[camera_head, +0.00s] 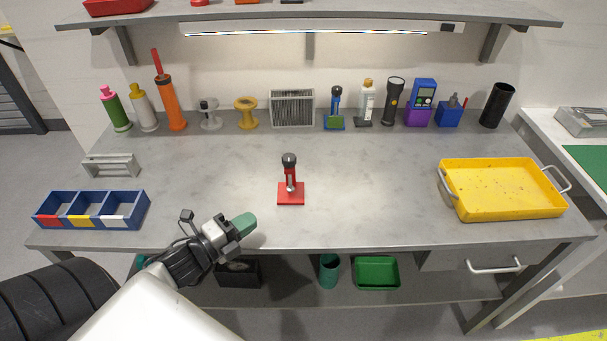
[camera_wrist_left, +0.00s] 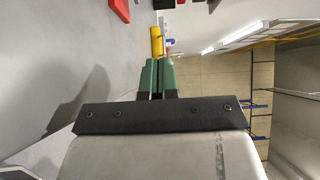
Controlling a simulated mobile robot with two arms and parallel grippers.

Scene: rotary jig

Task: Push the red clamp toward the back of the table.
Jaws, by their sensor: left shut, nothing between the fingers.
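The red clamp (camera_head: 290,189) stands upright on the middle of the grey table (camera_head: 350,190), with a flat red base and a black knob on top. My left gripper (camera_head: 244,224) is near the table's front edge, to the left of the clamp and in front of it, apart from it. Its green fingers are shut and empty; they also show together in the left wrist view (camera_wrist_left: 158,76). A red part at the top of the left wrist view (camera_wrist_left: 121,9) may be the clamp's base. My right gripper is not in view.
A blue three-part bin (camera_head: 92,225) and a grey handled bracket (camera_head: 111,166) are at the left. A yellow tray (camera_head: 500,206) is at the right. Bottles, spools, a grey filter box (camera_head: 292,108) and tools line the back. The table behind the clamp is clear up to that row.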

